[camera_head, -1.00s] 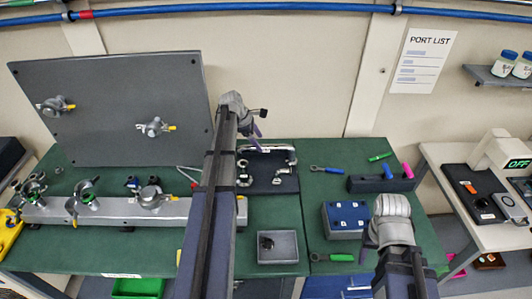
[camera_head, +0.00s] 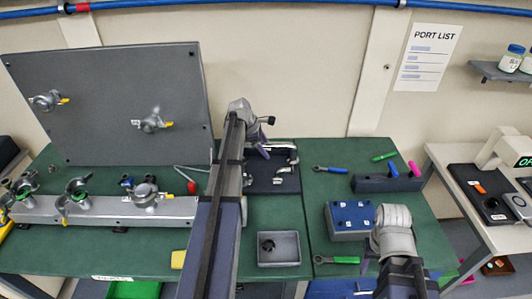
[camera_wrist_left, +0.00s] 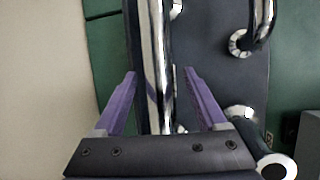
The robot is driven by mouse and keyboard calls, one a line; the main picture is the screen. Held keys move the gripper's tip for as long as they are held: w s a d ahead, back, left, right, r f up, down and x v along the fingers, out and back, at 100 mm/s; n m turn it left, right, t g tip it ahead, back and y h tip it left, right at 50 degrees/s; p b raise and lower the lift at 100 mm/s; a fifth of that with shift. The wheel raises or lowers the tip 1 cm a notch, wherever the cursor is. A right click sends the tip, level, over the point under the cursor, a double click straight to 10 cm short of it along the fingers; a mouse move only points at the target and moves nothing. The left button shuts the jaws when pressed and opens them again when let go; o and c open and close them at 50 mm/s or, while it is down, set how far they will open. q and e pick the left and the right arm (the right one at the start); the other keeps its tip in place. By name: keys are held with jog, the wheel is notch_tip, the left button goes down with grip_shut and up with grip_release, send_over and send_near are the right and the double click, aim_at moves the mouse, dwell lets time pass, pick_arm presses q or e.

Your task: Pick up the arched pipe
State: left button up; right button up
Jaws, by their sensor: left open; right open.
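The arched pipe is a long shiny chrome tube lying along the back of a dark tray (camera_head: 262,186). In the left wrist view the arched pipe (camera_wrist_left: 155,60) runs between the two purple fingers of my left gripper (camera_wrist_left: 162,75). The fingers are apart, with a gap on each side of the tube. In the head view my left gripper (camera_head: 262,150) is over the tray's back left part, and its arm hides part of the tray. My right gripper (camera_head: 368,248) is open and empty near the table's front right; its fingers are mostly hidden by its wrist.
A smaller bent chrome pipe (camera_wrist_left: 262,25) lies right of the arched pipe. A grey bin (camera_head: 279,259), a blue box (camera_head: 348,222) and a dark holder (camera_head: 386,184) stand on the green table. A grey upright panel (camera_head: 110,100) and a rail with valves (camera_head: 100,210) are left.

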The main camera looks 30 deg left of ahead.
pick_arm(q)
jog(key=shift+c, duration=0.3)
grip_shut()
dwell(0.3)
